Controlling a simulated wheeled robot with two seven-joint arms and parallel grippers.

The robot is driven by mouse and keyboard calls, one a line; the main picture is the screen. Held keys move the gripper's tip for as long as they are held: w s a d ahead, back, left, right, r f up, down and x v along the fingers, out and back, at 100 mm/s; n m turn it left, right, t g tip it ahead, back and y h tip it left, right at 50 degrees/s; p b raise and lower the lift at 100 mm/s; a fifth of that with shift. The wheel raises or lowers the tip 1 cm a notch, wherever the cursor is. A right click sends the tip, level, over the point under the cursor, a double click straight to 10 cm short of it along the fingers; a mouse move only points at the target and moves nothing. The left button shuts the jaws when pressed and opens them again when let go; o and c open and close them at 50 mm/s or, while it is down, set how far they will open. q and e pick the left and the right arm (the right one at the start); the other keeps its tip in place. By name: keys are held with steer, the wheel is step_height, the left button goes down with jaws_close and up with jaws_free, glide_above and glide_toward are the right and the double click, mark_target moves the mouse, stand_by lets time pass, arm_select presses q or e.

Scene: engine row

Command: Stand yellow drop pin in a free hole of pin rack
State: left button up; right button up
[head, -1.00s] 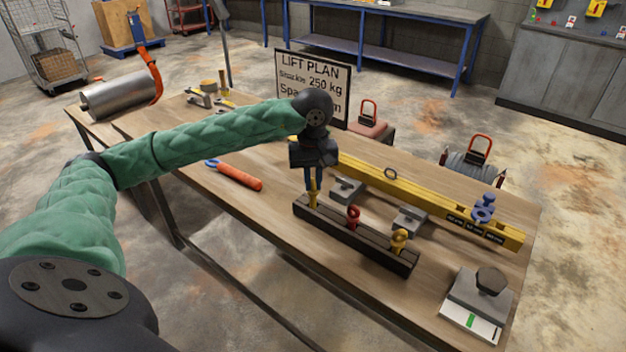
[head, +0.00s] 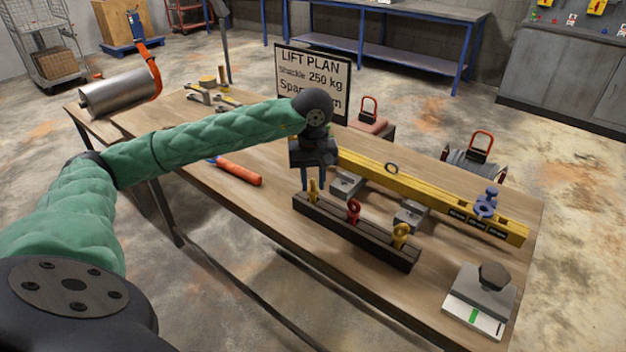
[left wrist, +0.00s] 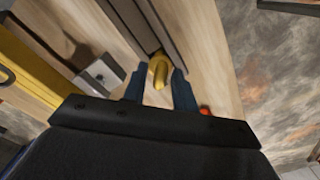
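The pin rack (head: 375,246) is a dark bar on the wooden table in the head view. A red pin (head: 353,211) stands near the middle and a brass-coloured pin (head: 400,234) with a ring top at the right. My left gripper (head: 313,184) points down just above the left-end yellow pin. In the left wrist view its two blue fingers (left wrist: 160,92) are spread, with the yellow pin (left wrist: 158,70) beyond and between their tips, and gaps show. The lower part of each pin is hidden in the rack. My right gripper is not seen.
A yellow beam (head: 430,195) with a blue shackle (head: 486,203) lies behind the rack, with grey blocks (head: 411,215) between. An orange-handled tool (head: 238,172) lies left. A scale-like grey device (head: 482,296) stands front right. A lift plan sign (head: 314,82) stands behind.

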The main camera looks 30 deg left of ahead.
arm_select(q)
steer(key=shift+o, duration=0.7)
steer(key=shift+r, duration=0.2)
steer(key=shift+r+b, duration=0.85)
steer(key=shift+r, duration=2.9)
steer(key=shift+f, duration=0.1)
